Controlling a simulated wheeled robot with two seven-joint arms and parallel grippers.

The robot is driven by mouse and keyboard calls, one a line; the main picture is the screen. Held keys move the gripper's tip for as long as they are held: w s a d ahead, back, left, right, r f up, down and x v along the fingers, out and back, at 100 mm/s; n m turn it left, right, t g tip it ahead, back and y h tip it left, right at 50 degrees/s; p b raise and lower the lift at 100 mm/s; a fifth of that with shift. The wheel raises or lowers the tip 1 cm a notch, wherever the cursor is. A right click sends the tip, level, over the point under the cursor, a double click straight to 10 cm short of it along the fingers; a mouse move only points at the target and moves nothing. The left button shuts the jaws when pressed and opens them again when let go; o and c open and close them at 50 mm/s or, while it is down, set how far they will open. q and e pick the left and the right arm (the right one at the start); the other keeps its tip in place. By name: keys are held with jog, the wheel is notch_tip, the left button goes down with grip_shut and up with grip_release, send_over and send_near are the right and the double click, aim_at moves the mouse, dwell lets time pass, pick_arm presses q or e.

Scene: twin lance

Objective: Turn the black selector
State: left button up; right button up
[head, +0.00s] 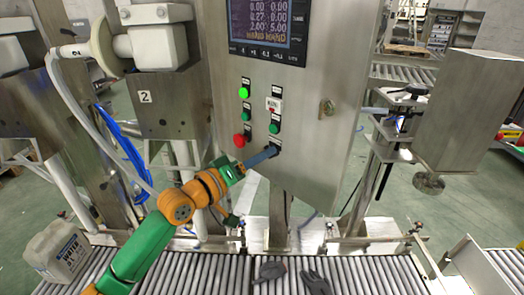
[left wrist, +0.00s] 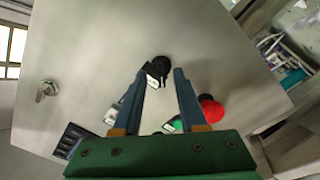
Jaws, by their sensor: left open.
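The black selector (left wrist: 161,66) is a small dark knob on the steel cabinet's slanted front, with a white label beside it. In the head view the selector (head: 276,146) is at the lower right of the button group, partly covered by my left gripper (head: 273,152). My left gripper (left wrist: 160,74) is open, with one blue-grey finger on each side of the selector in the left wrist view. I cannot tell whether the fingers touch it. My right gripper is not in view.
A red button (head: 239,140), a lit green button (head: 243,92) and other green buttons sit close to the selector. A display (head: 268,25) is above. A key lock (head: 326,108) is to the right. A roller conveyor (head: 220,275) with dark items and a white canister (head: 55,250) lies below.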

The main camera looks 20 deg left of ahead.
pick_arm(q)
jog(key=shift+w+f, duration=0.15)
jog(key=shift+w, duration=0.15)
jog(key=shift+s, duration=0.2)
grip_shut()
